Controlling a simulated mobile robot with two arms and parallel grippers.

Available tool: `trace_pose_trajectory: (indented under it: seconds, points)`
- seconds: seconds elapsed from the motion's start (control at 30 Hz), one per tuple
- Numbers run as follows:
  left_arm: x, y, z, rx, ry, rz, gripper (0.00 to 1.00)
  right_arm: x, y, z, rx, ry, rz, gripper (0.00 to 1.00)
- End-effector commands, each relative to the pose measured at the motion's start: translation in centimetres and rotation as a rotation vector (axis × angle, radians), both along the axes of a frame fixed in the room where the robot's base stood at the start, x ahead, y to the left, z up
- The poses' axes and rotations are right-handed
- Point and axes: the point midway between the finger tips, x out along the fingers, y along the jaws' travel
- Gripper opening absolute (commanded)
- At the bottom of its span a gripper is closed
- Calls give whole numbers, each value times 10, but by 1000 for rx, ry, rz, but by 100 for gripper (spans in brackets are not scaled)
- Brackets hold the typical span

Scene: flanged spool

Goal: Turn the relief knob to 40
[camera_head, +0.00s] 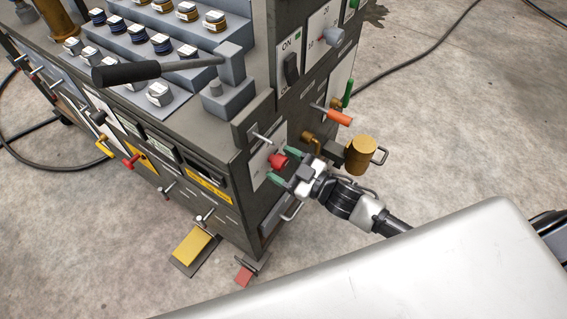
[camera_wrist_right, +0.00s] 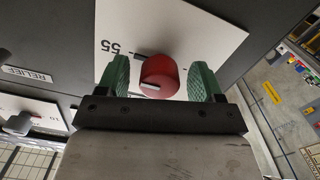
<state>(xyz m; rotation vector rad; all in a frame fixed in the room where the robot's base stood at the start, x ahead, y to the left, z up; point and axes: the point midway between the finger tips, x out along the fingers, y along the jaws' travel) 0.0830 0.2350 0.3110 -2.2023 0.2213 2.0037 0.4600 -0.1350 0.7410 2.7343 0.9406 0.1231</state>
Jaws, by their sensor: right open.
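The red knob (camera_head: 278,161) sits on a white plate on the side panel of the dark console. In the right wrist view the red knob (camera_wrist_right: 160,76) has a pale line on its face, and its plate (camera_wrist_right: 205,35) carries a number that looks like 55. A RELIEF label (camera_wrist_right: 27,73) is on the panel left of this plate. My right gripper (camera_head: 284,166) is open, its green fingers on either side of the red knob. In the wrist view a gap shows on the right, and contact on the left is unclear. My left gripper is not in view.
Near the right gripper, an orange handle (camera_head: 339,117) and a brass cylinder (camera_head: 361,155) stick out from the console. A black-gripped lever (camera_head: 127,73) lies across its top. Yellow (camera_head: 194,247) and red (camera_head: 244,276) pedals are at its foot. Concrete floor is open at right.

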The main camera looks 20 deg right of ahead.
Motion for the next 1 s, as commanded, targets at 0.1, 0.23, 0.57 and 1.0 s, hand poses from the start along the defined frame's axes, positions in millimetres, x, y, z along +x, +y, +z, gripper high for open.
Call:
trace_pose_trajectory:
  seconds: [0.1,0.23,0.57,1.0]
  points:
    - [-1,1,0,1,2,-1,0,0,0,0,0,0,0,65]
    - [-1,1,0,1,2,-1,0,0,0,0,0,0,0,45]
    - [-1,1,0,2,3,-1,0,0,0,0,-4,-3,0,17]
    - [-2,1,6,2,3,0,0,0,-1,1,-163,-129,0,17]
